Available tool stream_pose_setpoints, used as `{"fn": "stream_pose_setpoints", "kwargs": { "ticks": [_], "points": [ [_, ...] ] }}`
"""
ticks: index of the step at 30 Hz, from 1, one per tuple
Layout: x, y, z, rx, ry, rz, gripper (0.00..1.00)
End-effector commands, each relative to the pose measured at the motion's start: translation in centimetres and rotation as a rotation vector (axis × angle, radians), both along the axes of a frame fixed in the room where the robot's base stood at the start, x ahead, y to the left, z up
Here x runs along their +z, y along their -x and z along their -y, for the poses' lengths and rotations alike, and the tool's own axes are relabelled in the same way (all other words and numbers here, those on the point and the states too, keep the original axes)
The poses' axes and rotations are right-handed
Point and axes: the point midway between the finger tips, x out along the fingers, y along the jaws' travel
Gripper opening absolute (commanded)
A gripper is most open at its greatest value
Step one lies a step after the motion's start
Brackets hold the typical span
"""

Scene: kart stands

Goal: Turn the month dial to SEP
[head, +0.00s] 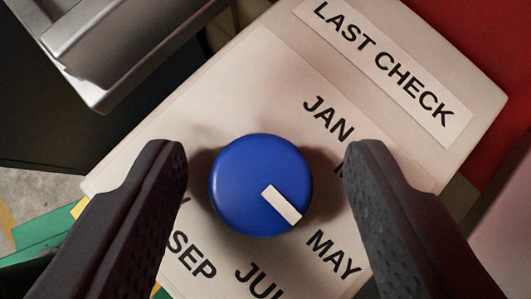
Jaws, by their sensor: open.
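The month dial is a round blue knob (240,170) on a cream panel (215,100). Its white pointer mark (281,204) points to the lower right, toward the MAY label (334,255). The SEP label (193,255) is at the lower left of the knob, beside my left finger. My gripper (267,165) is open, with one dark finger on each side of the knob. Gaps show between both fingers and the knob, so neither appears to touch it. My fingers partly hide a label on the left and one on the right.
The JAN label (328,118) is above right of the knob and JUL (259,283) is below it, cut by the frame edge. A LAST CHECK strip (385,70) crosses the panel's top. A grey metal part (110,45) is at upper left. A red surface (460,40) lies behind.

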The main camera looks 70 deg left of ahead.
Motion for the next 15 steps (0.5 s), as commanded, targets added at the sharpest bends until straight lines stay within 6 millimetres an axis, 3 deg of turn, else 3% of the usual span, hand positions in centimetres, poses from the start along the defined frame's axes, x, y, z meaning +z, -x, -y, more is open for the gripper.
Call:
{"fn": "stream_pose_setpoints", "kwargs": {
  "ticks": [6, 11, 15],
  "points": [
    [0.02, -0.01, 0.01, 0.000, 0.000, 0.000, 0.47],
    [0.04, -0.03, 0.04, -0.001, 0.000, 0.001, 0.06],
    [0.07, -0.08, 0.51, -0.006, 0.000, 0.003, 0.06]
  ]
}}
